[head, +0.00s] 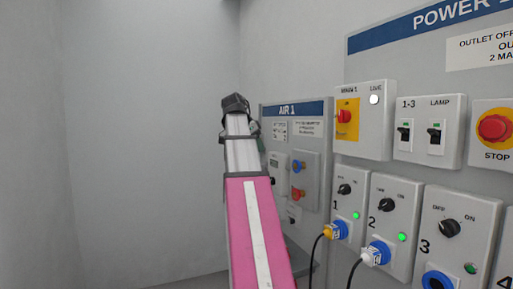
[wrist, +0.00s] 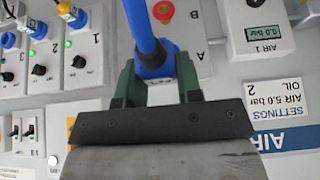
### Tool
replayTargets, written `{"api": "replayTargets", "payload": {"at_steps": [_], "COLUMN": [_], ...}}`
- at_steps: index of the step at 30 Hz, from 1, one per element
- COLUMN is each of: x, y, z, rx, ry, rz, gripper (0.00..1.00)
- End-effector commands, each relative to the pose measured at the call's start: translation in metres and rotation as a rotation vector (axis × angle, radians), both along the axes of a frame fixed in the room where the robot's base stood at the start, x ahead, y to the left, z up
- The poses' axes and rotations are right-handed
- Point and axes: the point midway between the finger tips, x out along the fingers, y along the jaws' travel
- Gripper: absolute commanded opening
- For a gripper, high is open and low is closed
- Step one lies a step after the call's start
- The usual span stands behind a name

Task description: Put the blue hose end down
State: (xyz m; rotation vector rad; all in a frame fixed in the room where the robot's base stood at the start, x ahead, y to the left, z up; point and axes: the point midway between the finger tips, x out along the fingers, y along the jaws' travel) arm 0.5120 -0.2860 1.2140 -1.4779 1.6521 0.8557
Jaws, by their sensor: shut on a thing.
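The blue hose end (wrist: 154,62) is between the two green fingers of my gripper (wrist: 156,84) in the wrist view. The gripper is shut on it. The blue hose runs from it up out of the top of that view. The hose end is in front of the grey air panel (wrist: 194,55), close to its A and B marks; I cannot tell whether it touches the panel.
The grey wall (head: 150,120) at left is bare.

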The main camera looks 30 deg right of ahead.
Motion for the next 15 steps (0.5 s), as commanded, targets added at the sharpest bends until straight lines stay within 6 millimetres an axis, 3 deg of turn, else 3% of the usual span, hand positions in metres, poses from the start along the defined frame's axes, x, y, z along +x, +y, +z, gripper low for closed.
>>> {"api": "replayTargets", "payload": {"at_steps": [9,15], "x": [0.0,0.003], "y": [-0.001,-0.009], "z": [-0.003,-0.036], "rx": [0.0,0.001], "ry": [0.001,0.004], "rz": [-0.003,-0.036], "gripper": [0.04,0.04]}}
